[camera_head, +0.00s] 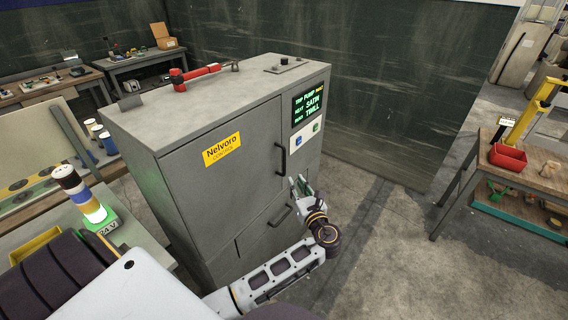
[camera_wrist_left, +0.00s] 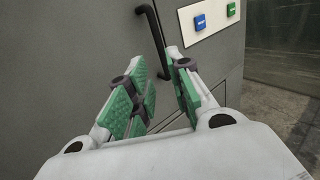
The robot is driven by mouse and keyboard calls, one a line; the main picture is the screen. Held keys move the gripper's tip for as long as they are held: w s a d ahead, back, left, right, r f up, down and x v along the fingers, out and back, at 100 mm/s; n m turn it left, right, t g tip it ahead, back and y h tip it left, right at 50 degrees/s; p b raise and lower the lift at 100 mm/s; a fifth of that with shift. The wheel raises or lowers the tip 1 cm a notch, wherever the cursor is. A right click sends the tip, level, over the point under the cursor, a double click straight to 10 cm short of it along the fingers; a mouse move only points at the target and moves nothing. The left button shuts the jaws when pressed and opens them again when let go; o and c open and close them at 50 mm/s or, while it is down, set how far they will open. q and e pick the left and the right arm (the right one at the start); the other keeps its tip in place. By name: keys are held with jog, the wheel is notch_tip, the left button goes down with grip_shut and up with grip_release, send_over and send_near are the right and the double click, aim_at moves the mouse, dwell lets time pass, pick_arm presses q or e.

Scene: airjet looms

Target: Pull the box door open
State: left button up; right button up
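The box is a tall grey cabinet with a closed door (camera_head: 200,185) that carries a yellow Nelvoro label (camera_head: 222,150). The door's black vertical handle (camera_head: 281,158) is near its right edge; it also shows in the left wrist view (camera_wrist_left: 152,32). My left gripper (camera_head: 299,185) is just in front of and a little below the handle. In the left wrist view its green-padded fingers (camera_wrist_left: 160,85) are apart, with the handle's lower part between and beyond them. Contact with the handle cannot be told. My right gripper is not in view.
A lower handle (camera_head: 280,216) sits on a panel below the door. A display (camera_head: 310,103) and blue and green buttons (camera_head: 307,134) are right of the handle. Floor between is clear.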

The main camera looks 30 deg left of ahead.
aim_at(284, 163)
pick_arm(q)
jog(key=x, duration=1.2)
jog(key=shift+w+a, duration=0.2)
jog(key=shift+w, duration=0.05)
jog(key=shift+w+a, duration=0.2)
jog(key=shift+a, duration=0.05)
jog(key=c, duration=0.3)
grip_shut()
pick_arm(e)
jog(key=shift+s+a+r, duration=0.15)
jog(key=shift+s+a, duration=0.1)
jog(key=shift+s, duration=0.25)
